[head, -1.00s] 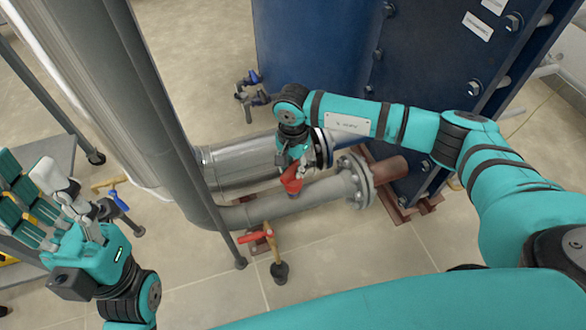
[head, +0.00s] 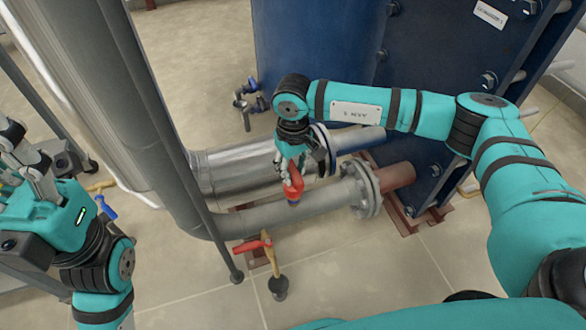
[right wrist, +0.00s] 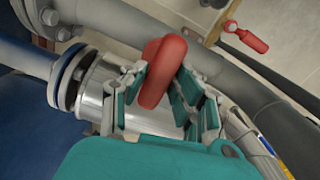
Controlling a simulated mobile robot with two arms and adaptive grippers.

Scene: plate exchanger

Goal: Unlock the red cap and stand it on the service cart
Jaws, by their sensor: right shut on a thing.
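My right gripper (head: 289,168) is shut on the red cap (head: 293,187), which shows just above the lower grey pipe. In the right wrist view the red cap (right wrist: 163,72) lies between the fingers (right wrist: 160,92) of this gripper. I cannot tell whether the cap still touches its seat on the pipe, as the fingers and the cap hide that place. My left gripper (head: 25,158) is at the left edge, partly cut off, and its opening is unclear. The service cart shows only in part at the left, behind my left gripper.
A thick grey vertical pipe (head: 140,100) stands between my left gripper and the cap. A red-handled valve (head: 254,245) sits below the lower pipe (head: 270,214). A shiny pipe (head: 225,170) and the blue exchanger (head: 320,60) are behind.

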